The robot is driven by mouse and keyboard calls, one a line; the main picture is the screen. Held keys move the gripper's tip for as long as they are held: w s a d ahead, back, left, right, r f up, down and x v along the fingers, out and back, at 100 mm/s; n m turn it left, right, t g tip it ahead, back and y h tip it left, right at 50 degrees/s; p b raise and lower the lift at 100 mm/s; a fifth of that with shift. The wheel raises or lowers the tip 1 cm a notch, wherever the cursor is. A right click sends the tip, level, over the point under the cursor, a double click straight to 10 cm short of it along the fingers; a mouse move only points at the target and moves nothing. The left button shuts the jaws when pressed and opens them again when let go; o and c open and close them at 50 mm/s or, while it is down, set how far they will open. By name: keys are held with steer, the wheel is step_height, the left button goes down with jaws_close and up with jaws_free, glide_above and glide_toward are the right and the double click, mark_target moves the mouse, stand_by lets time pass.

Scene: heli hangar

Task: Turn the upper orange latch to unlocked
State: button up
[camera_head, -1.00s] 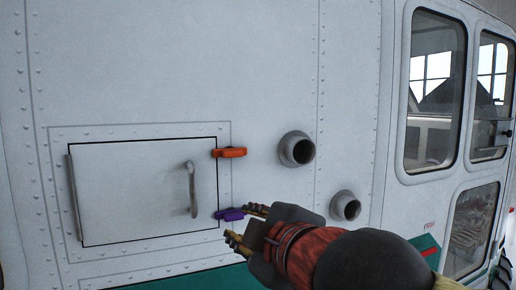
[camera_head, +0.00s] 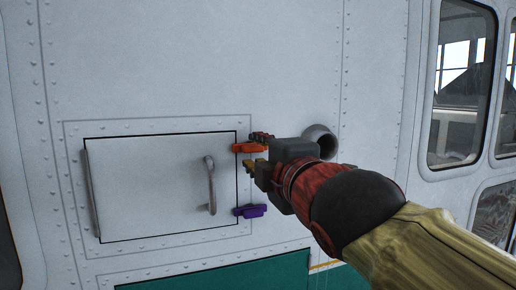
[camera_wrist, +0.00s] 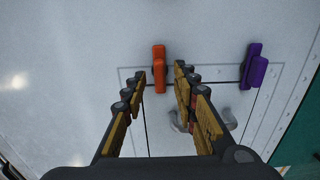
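The upper orange latch (camera_head: 249,148) sits at the upper right corner of the closed hatch door (camera_head: 150,185), lying roughly level across the door's edge. My gripper (camera_head: 259,152) is at the orange latch, one finger above it and one below. In the wrist view, the orange latch (camera_wrist: 159,68) lies between and just beyond my open fingertips (camera_wrist: 160,78), nearer the left finger. I cannot tell whether a finger touches it. The lower purple latch (camera_head: 250,211) is at the lower right corner of the door and also shows in the wrist view (camera_wrist: 254,69).
A curved grey handle (camera_head: 211,186) stands out from the door, left of my gripper. A round pipe outlet (camera_head: 321,141) juts from the wall just behind my gripper. The wall above the hatch is clear. Windows (camera_head: 462,85) are at the right.

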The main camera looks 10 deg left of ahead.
steer(key=shift+x, duration=0.75)
steer(key=c, duration=0.3)
steer(key=c, duration=0.4)
jaws_close()
